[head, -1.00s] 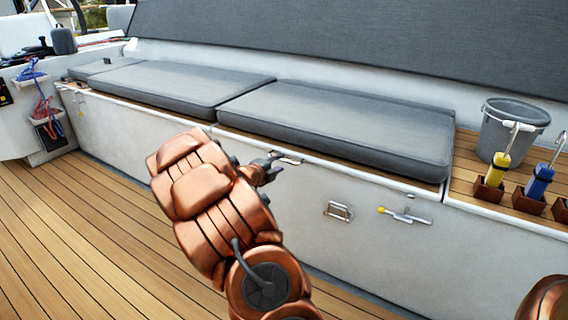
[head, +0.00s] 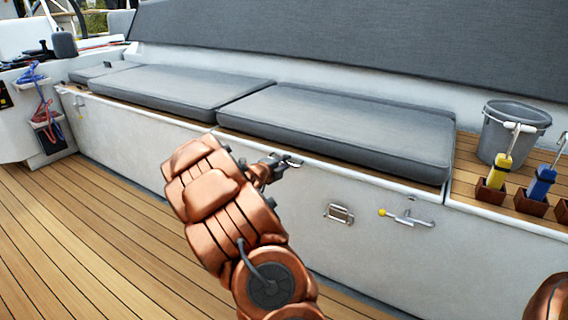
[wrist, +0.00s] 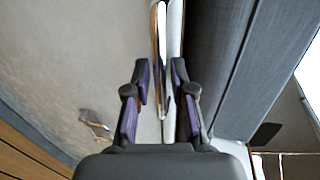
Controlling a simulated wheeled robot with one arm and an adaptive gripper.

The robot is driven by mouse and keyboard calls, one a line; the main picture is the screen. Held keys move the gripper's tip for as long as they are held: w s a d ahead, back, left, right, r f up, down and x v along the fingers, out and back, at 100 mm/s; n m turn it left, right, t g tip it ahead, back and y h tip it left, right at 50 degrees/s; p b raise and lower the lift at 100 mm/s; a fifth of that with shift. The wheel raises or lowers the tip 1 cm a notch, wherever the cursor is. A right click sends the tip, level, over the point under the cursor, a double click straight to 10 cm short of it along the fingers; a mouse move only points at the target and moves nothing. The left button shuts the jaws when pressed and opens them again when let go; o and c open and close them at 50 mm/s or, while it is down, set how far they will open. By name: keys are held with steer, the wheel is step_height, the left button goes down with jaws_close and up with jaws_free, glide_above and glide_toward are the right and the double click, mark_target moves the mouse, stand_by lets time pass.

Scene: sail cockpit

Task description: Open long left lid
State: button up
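The long bench seat carries two long grey cushions, a left one (head: 180,86) and a right one (head: 340,128), with a pale lip (head: 330,165) along its front edge. Where one lid ends under the cushions is hidden. My gripper (head: 279,166) is at this front edge, below the right cushion's left part. In the wrist view my gripper (wrist: 161,80) is open, its two purple-padded fingers apart. A shiny metal handle (wrist: 160,45) and the pale lip run along the gap between the fingers; contact cannot be told.
A folded latch (head: 339,213) and a yellow-knobbed lever (head: 405,217) sit on the bench's white front. A grey bucket (head: 512,135) and winch handles in holders stand at right. The wooden deck (head: 80,235) at left is clear.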

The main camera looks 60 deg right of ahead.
jaws_close()
stand_by(0.4)
